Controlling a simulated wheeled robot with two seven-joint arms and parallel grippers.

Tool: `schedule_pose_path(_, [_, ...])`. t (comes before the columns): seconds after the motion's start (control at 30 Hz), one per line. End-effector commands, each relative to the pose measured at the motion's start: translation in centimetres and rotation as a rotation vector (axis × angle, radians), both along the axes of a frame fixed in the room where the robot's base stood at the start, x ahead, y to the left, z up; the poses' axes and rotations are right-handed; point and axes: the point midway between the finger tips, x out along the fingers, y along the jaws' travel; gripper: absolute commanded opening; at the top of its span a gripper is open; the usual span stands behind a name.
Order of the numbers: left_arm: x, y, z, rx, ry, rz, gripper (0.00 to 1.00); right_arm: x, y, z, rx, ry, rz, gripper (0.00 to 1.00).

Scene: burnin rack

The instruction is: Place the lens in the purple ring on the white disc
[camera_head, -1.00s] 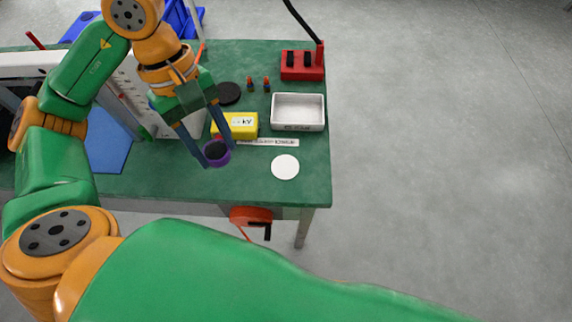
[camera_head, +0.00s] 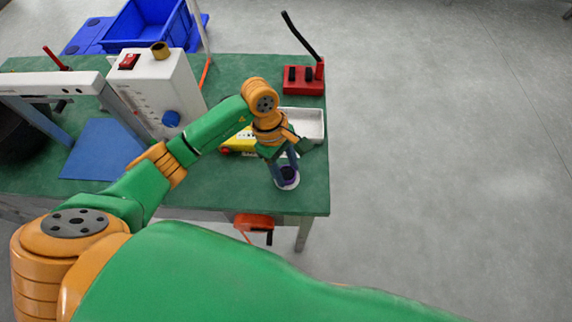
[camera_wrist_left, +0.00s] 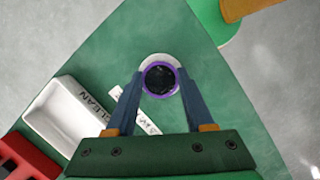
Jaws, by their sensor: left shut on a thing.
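The lens in the purple ring (camera_wrist_left: 160,79) is dark in the middle with a purple rim. My left gripper (camera_head: 285,178) is shut on it, with one finger on each side in the left wrist view. The ring also shows at the fingertips in the head view (camera_head: 289,174). The white disc (camera_head: 291,185) lies on the green table under the ring; its rim shows past the ring in the left wrist view (camera_wrist_left: 149,57). I cannot tell whether the ring touches the disc. My right gripper is not in view.
A white tray (camera_wrist_left: 70,118) marked CLEAN lies beside the gripper, with a label strip nearby. A red block with dark parts (camera_head: 304,80) stands at the back right. A white box with a blue knob (camera_head: 160,90) stands left. The table's right edge is close to the disc.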

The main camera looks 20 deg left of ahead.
Motion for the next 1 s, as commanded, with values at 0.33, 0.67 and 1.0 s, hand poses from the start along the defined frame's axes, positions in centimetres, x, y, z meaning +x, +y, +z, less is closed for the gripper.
schedule_pose_path(0.33, [0.0,0.1,-0.7,0.0,-0.002,0.0,0.01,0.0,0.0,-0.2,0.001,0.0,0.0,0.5])
schedule_pose_path(0.67, [0.0,0.1,-0.6,-0.001,-0.002,0.0,0.83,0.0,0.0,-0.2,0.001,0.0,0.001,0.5])
schedule_pose_path(1.0, [0.4,0.8,2.2,0.001,-0.009,-0.001,0.83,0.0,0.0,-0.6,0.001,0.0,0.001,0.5])
